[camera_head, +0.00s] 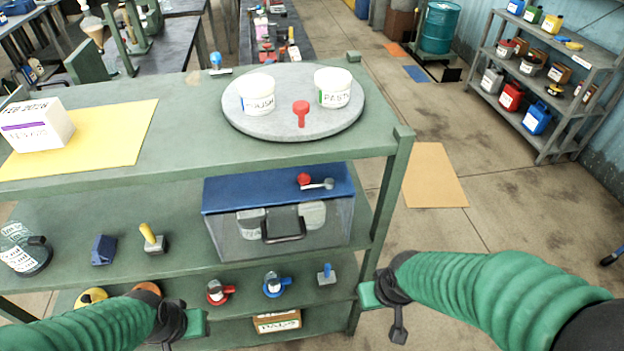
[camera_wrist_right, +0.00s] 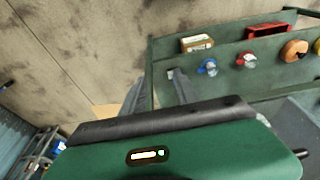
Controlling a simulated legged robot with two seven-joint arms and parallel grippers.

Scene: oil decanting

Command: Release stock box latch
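The stock box (camera_head: 225,240), a grey see-through bin with a blue lid (camera_head: 240,192), sits on the middle shelf of the green rack. A red knob (camera_head: 304,179) with a grey lever (camera_head: 318,185) lies on the lid's right part. Two pale grey pieces and a black handle (camera_head: 284,232) are on its front; I cannot tell which part is the latch. My left gripper (camera_head: 185,325) is in front of the lower shelf, left of the box. My right gripper (camera_head: 388,300) is right of the rack, apart from the box. Neither visibly holds anything; their finger gaps are unclear.
A round grey turntable (camera_head: 255,120) on the rack's top carries two white tubs and a red piece. The right rack post (camera_head: 392,190) stands between box and open floor. Red (camera_head: 219,291) and blue (camera_head: 276,284) valves sit below the box. A shelf (camera_head: 560,100) stands far right.

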